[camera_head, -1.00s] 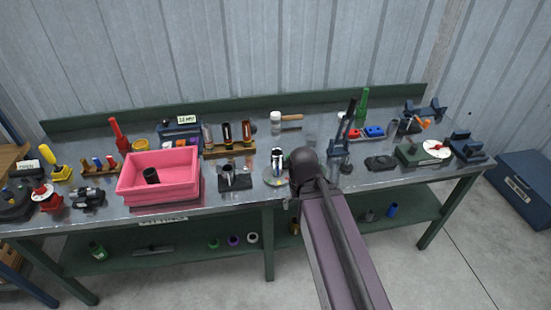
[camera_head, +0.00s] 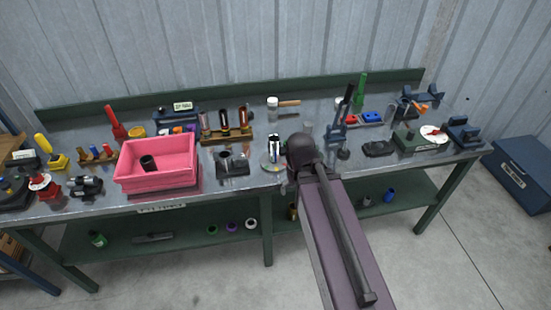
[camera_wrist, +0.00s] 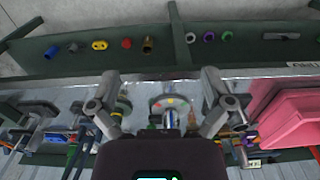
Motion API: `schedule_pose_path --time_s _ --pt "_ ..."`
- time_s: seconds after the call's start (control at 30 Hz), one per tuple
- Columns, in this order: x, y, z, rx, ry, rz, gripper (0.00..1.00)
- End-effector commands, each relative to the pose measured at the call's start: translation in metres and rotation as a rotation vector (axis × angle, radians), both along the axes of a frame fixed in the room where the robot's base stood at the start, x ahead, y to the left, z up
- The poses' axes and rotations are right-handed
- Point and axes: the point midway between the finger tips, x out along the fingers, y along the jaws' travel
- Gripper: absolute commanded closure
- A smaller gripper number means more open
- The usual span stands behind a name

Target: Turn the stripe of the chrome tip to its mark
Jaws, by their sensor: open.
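The chrome tip (camera_head: 274,147) is a shiny upright cylinder on a round pale base (camera_head: 267,167) near the front middle of the bench. In the wrist view the chrome tip (camera_wrist: 170,117) shows a bluish band. The base (camera_wrist: 157,108) carries red, green and yellow marks along its rim. In the head view my wrist is just right of the tip and hides most of the gripper.
A pink bin (camera_head: 157,181) with a dark cup in it stands to the left. A dark holder (camera_head: 232,165) is between bin and tip. A wooden rack (camera_head: 227,137) stands behind. Bench space around the base is narrow.

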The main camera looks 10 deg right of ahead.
Motion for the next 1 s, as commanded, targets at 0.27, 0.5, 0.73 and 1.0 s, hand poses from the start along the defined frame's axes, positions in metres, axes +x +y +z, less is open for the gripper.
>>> schedule_pose_path --time_s 0.27,0.5,0.73,1.0 --pt "0.0 0.0 0.0 0.0 0.0 0.0 0.0" --pt "0.0 0.0 0.0 0.0 0.0 0.0 0.06" --pt "0.0 0.0 0.0 0.0 0.0 0.0 0.43" --pt "0.0 0.0 0.0 0.0 0.0 0.0 0.43"
